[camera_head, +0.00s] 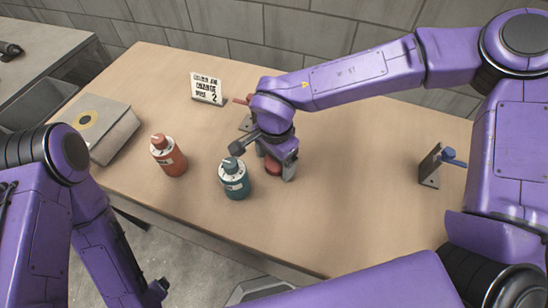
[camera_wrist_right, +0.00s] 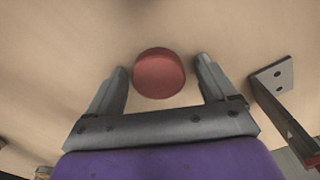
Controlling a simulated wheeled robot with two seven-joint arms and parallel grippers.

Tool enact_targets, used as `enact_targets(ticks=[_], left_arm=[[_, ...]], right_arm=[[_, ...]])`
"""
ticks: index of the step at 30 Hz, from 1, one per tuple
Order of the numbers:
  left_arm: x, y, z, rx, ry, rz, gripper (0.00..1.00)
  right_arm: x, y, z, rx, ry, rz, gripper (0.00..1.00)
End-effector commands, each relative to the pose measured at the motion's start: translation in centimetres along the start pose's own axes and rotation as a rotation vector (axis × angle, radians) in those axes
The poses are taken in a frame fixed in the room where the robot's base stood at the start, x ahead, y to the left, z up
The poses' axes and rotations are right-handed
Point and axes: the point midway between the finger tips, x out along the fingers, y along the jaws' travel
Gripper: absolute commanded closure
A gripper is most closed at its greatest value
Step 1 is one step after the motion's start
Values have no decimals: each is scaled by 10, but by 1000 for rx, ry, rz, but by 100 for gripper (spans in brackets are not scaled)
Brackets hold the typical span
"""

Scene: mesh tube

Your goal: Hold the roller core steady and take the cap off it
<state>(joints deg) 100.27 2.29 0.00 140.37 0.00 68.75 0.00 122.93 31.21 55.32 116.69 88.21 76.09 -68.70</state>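A red round piece (camera_wrist_right: 159,73) lies between the spread fingers of my right gripper (camera_wrist_right: 161,70), with a gap on both sides. I cannot tell whether it is the cap or the end of the roller core. In the head view my right gripper (camera_head: 277,170) points down at the table, and the red piece (camera_head: 273,165) shows partly beneath it. No separate roller core can be made out. My left arm comes in at the lower left, off the table, and its gripper fingers do not show.
An orange bottle (camera_head: 168,156) and a teal bottle (camera_head: 234,180) stand left of the right gripper. A metal bracket (camera_head: 247,124) with a red peg is behind it; another bracket (camera_head: 430,166) has a blue peg. A sign (camera_head: 207,88) and box (camera_head: 112,130) stand farther left.

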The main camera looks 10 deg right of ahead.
Motion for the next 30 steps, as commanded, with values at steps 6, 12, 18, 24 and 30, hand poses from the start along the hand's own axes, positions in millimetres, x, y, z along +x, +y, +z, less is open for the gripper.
enact_targets(ticks=[6,12,18,24,30], left_arm=[[0,0,0,0,0,0,8],[0,0,0,0,0,0,8],[-5,0,-2,0,0,0,8],[-7,-1,-3,0,0,0,8],[-8,-1,-3,0,0,0,8]], right_arm=[[1,1,0,0,-1,4,13],[-17,0,0,2,0,0,13],[-70,0,0,1,-1,-2,13],[-111,-1,0,2,0,0,13],[-124,0,0,1,0,2,13]])
